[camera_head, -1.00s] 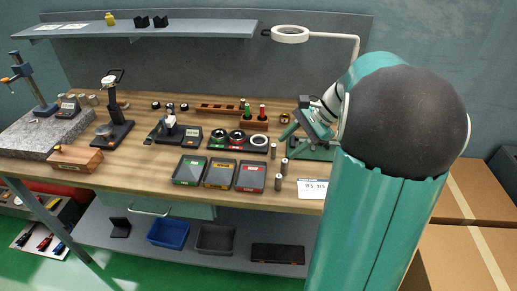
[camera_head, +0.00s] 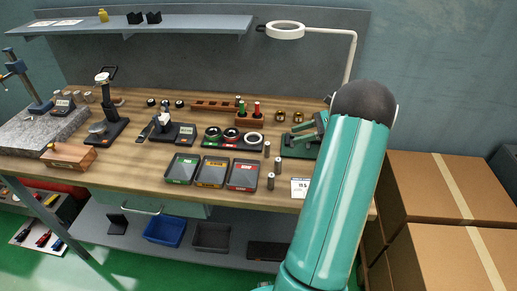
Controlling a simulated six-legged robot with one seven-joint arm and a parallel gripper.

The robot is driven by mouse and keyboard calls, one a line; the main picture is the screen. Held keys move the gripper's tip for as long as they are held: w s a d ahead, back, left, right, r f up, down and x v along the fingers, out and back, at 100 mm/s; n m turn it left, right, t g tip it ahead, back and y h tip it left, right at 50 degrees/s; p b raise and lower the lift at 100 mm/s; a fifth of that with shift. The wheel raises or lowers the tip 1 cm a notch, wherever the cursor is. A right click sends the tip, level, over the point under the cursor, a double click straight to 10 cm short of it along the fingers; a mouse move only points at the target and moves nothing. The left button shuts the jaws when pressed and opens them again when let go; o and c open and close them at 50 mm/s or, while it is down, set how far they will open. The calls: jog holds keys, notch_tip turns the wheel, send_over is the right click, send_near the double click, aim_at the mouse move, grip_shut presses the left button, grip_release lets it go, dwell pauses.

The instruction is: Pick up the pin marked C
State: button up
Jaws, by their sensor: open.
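Three small grey metal pins stand upright at the bench's right-centre: a rear pin (camera_head: 267,149), a middle pin (camera_head: 277,165) and a front pin (camera_head: 270,181). No letter can be read on them at this size, so I cannot tell which is C. My arm rises across the right of the view, and its dark rounded joint hides part of the bench's right end. My gripper cannot be made out and appears to be hidden behind the arm.
Red (camera_head: 242,174), yellow-labelled (camera_head: 210,171) and green-labelled (camera_head: 181,168) trays lie left of the pins. A white card (camera_head: 299,187) is at their right. A green fixture (camera_head: 298,145) stands behind. Cardboard boxes (camera_head: 425,180) are at the right; a ring lamp (camera_head: 285,31) overhangs.

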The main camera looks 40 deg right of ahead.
aim_at(269, 143)
jog(key=shift+w+d+f, duration=0.15)
jog(key=shift+f, duration=0.1)
jog(key=x, duration=0.7)
jog(key=shift+a+r, duration=0.2)
jog(key=shift+a, duration=0.05)
jog(key=shift+w+a+f, duration=0.3)
jog(key=shift+w, duration=0.05)
jog(key=x, duration=0.5)
jog(key=shift+a+r, duration=0.1)
jog(key=shift+a, duration=0.1)
jog(key=shift+c, duration=0.4)
grip_shut()
